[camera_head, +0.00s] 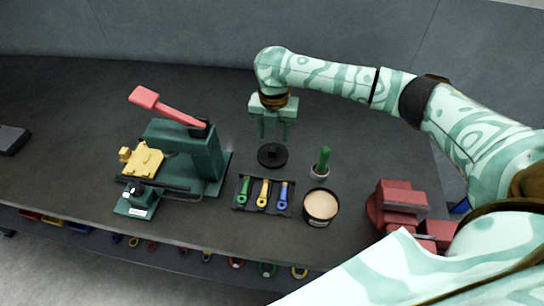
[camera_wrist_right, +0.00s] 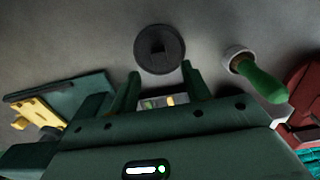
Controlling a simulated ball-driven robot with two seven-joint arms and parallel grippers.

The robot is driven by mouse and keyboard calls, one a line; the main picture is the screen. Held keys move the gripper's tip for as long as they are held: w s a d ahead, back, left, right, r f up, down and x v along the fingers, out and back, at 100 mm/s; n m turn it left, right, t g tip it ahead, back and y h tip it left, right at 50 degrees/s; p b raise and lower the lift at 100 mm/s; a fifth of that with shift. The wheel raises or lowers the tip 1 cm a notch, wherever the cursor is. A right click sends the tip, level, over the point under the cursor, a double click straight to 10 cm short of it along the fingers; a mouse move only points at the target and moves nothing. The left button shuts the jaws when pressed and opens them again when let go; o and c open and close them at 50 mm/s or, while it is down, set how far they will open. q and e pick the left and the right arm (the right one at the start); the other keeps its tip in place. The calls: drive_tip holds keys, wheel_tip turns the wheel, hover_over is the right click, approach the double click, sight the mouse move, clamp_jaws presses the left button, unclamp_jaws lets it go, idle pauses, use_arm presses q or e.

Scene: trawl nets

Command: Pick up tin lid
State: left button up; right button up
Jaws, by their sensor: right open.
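The tin lid (camera_head: 272,156) is a flat black disc with a small square knob on top. It lies on the dark bench, and in the right wrist view it shows just beyond the fingertips (camera_wrist_right: 172,60). My right gripper (camera_head: 274,137) is open and empty, pointing down above the lid; its two fingers stand apart, and it also shows in the right wrist view (camera_wrist_right: 160,70). I see no contact between fingers and lid. A round dark tin (camera_head: 320,221), open with pale contents, stands nearer to the front right. My left gripper is not in view.
A green-handled tool in a pale holder (camera_head: 320,170) stands right of the lid. A tray (camera_head: 240,207) of coloured-handled tools lies in front. A green press (camera_head: 185,150) with a red lever stands left. A red vise (camera_head: 400,195) is at right. The bench behind is clear.

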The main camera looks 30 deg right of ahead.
sight(273, 149)
wheel_tip(273, 149, down, 6)
drive_tip(key=shift+a+f+b, duration=0.1)
drive_tip(key=shift+f+b, duration=0.15)
drive_tip(key=shift+b, duration=1)
drive_tip(key=shift+r, duration=0.15)
drive_tip(key=shift+c, duration=0.4)
clamp_jaws()
